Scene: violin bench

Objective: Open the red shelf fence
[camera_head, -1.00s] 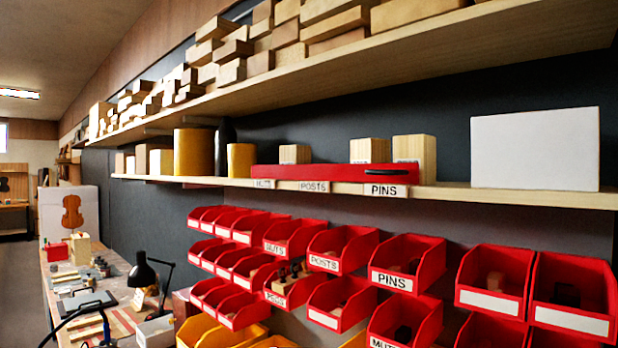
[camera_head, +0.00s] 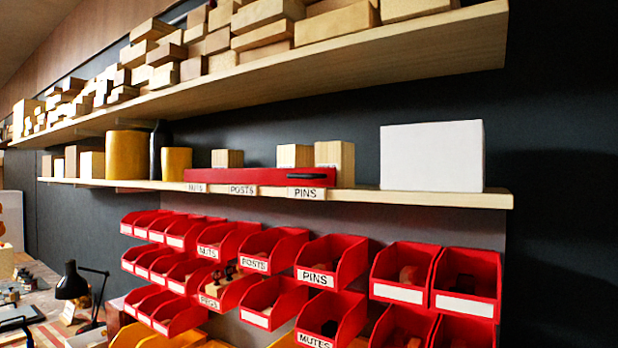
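The red shelf fence (camera_head: 240,178) is a long low red bar along the front edge of the middle shelf (camera_head: 420,197). It stands upright across the shelf front, with a dark handle (camera_head: 307,177) near its right end. Labels NUTS (camera_head: 196,188), POSTS (camera_head: 243,190) and PINS (camera_head: 306,193) sit below it on the shelf edge. Wooden blocks (camera_head: 295,155) stand behind the fence, their lower parts hidden by it. Neither of my grippers shows in the head view.
Several red bins (camera_head: 331,263) hang below the shelf. A white box (camera_head: 432,157) stands right of the fence and yellow cylinders (camera_head: 126,156) stand to its left. An upper shelf (camera_head: 300,62) carries stacked wood. A black lamp (camera_head: 72,283) stands on the bench at lower left.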

